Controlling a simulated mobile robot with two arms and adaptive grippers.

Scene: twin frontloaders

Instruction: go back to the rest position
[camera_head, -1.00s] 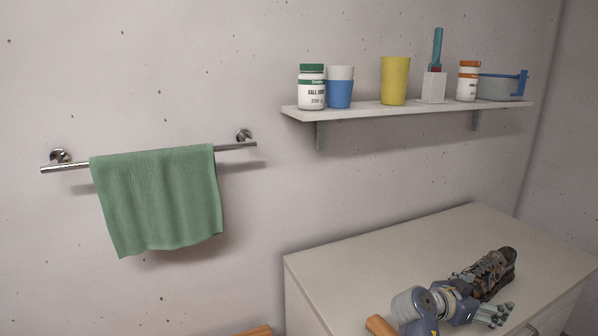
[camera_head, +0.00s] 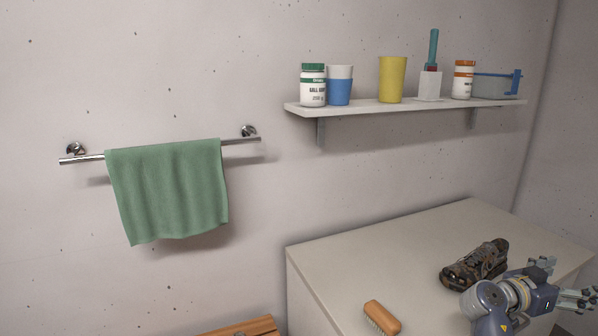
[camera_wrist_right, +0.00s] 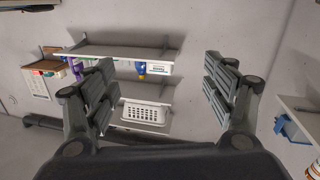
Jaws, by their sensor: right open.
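My right gripper (camera_head: 572,281) is at the right edge of the head view, beside the shoe and near the right side of the cabinet top. In the right wrist view its two fingers (camera_wrist_right: 164,92) stand wide apart with nothing between them. My left gripper is not in view. No mark of a rest position shows.
A dark patterned shoe (camera_head: 474,265) and a wooden brush (camera_head: 381,318) are on the pale cabinet (camera_head: 345,262). A wall shelf (camera_head: 400,107) holds cups and bottles. A green towel (camera_head: 168,190) hangs on a rail. The wrist view shows shelves with a white basket (camera_wrist_right: 145,111).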

